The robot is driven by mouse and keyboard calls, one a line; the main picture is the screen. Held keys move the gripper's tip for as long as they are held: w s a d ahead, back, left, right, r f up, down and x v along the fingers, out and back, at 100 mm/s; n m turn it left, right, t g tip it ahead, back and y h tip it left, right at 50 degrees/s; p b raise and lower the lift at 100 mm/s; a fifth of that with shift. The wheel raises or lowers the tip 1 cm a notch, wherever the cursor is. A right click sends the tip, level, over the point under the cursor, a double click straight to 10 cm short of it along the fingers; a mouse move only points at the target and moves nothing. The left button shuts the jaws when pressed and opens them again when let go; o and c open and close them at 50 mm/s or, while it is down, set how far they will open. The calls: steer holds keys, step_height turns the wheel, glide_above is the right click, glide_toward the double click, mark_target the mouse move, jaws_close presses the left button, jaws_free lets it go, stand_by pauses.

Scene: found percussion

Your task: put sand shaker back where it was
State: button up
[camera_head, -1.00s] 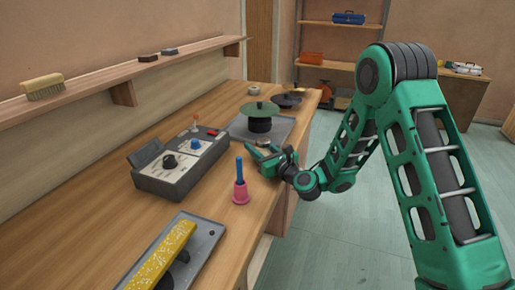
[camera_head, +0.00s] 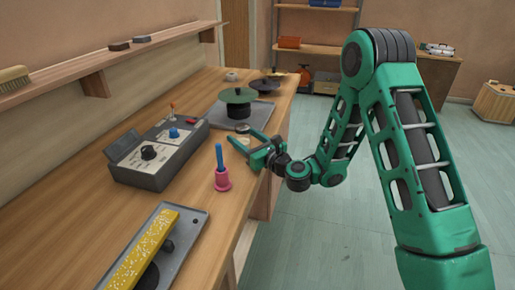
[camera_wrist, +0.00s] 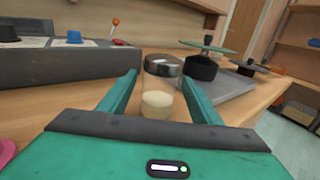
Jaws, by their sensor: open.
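The sand shaker (camera_wrist: 158,101) is a clear jar with a dark metal lid and pale sand in its lower part. It stands upright on the wooden bench in the wrist view, between and slightly beyond my gripper's two open fingers (camera_wrist: 160,80). I cannot tell whether either finger touches it. In the head view, my gripper (camera_head: 243,139) is low over the bench's right edge, pointing left. The small shaker (camera_head: 242,128) shows just beyond its fingers, partly hidden.
A grey control box (camera_head: 158,153) stands left of my gripper, and a pink bell with a blue handle (camera_head: 222,179) stands nearer. Behind is a grey tray (camera_head: 262,117) with a green disc on a black base (camera_head: 238,96). A yellow bar (camera_head: 143,250) lies on a near plate.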

mark_target(248, 140)
steer(key=shift+v, duration=3.4)
steer(key=shift+s+d, duration=0.45)
steer(key=shift+s, duration=0.1)
